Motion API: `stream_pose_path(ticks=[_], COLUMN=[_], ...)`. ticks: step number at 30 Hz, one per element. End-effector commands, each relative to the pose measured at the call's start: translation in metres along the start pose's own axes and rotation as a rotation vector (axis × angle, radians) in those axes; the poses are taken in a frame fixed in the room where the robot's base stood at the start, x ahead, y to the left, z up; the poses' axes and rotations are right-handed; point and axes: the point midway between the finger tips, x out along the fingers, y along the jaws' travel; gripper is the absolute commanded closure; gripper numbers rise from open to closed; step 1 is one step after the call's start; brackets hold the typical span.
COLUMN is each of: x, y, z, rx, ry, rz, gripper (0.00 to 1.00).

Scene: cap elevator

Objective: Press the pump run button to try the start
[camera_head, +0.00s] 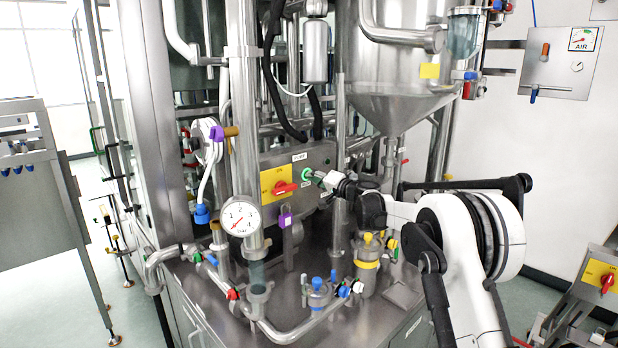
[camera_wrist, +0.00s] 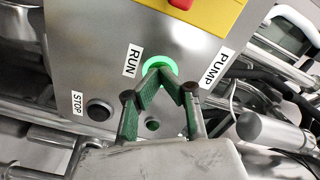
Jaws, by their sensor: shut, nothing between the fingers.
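The pump run button is a green-lit ring on the grey pump panel (camera_head: 320,160); it shows in the head view (camera_head: 306,173) and, beside the RUN label, in the wrist view (camera_wrist: 158,62). My gripper (camera_wrist: 163,76) is shut and empty, with its green-padded fingertips together in front of the lower part of the lit ring. They hide the button's middle, so I cannot tell whether they touch it. In the head view my gripper (camera_head: 316,178) reaches the panel from the right.
A black STOP button (camera_wrist: 99,110) is to the left of RUN in the wrist view. A red rotary switch on a yellow plate (camera_head: 276,183) is left of the run button in the head view. A vertical steel pipe (camera_head: 339,130) stands close to my gripper.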

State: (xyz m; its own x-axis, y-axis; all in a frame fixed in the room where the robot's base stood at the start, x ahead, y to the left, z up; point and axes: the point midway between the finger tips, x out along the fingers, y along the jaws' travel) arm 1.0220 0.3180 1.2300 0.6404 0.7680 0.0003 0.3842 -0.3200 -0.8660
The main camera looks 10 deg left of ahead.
Motion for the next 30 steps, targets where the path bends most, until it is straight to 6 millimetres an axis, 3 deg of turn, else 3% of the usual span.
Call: stream_pose_path(ticks=[30], x=[-0.052], y=[0.001], z=[0.0], rx=[0.0], ry=[0.0], rz=[0.0], gripper=[1.0])
